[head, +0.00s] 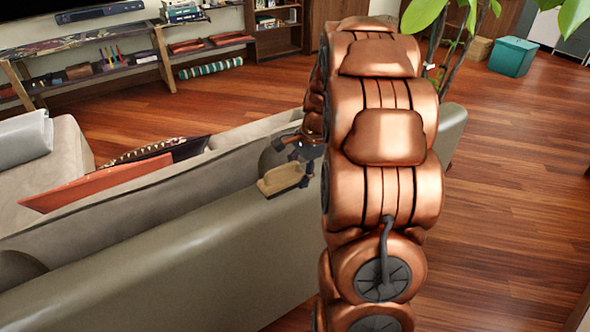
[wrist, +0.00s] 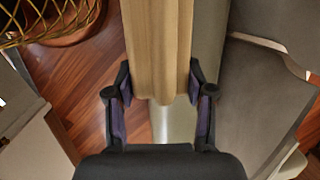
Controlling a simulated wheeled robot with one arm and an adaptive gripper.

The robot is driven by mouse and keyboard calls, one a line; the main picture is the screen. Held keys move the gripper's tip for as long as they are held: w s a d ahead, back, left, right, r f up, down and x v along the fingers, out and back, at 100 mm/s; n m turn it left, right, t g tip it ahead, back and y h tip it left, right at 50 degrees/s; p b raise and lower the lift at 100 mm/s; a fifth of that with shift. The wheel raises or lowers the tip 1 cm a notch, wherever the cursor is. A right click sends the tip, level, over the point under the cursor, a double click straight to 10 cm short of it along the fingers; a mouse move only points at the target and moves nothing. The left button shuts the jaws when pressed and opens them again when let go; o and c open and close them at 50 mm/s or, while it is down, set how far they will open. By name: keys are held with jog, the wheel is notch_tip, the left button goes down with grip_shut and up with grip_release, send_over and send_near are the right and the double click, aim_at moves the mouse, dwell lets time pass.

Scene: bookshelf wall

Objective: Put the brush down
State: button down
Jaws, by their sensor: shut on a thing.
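The brush (head: 282,180) is a tan, wood-coloured block in the head view, at the back of the sofa (head: 200,235). In the wrist view the brush (wrist: 158,45) runs from the top edge down between the fingers. My gripper (head: 303,148) is shut on it, with one dark finger on each side, as the wrist view (wrist: 160,84) also shows. The sofa back (wrist: 213,40) lies below the brush there. I cannot tell whether the brush touches it. My copper arm hides part of the sofa's right end in the head view.
Dark and orange cushions (head: 110,178) lie on the sofa seat. Low shelves (head: 90,70) line the far wall, and a teal bin (head: 512,56) stands at back right. A gold wire basket (wrist: 50,18) shows in the wrist view. The wooden floor (head: 510,200) at right is clear.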

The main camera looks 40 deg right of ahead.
aim_at(295, 171)
jog(key=shift+w+d+f+p, duration=0.15)
jog(key=shift+w+d, duration=0.25)
jog(key=shift+w, duration=0.35)
jog(key=shift+w+d+p, duration=0.1)
jog(key=shift+w+d, duration=0.35)
jog(key=shift+w, duration=0.3)
jog(key=shift+w+d+f+p, duration=0.15)
jog(key=shift+w+d, duration=0.25)
jog(key=shift+w, duration=0.35)
jog(key=shift+f+p, duration=0.4)
jog(key=shift+f, duration=1.3)
jog(key=shift+c, duration=2)
grip_release()
jog(key=shift+f, duration=0.1)
jog(key=b+v, duration=0.1)
jog(key=v, duration=1.1)
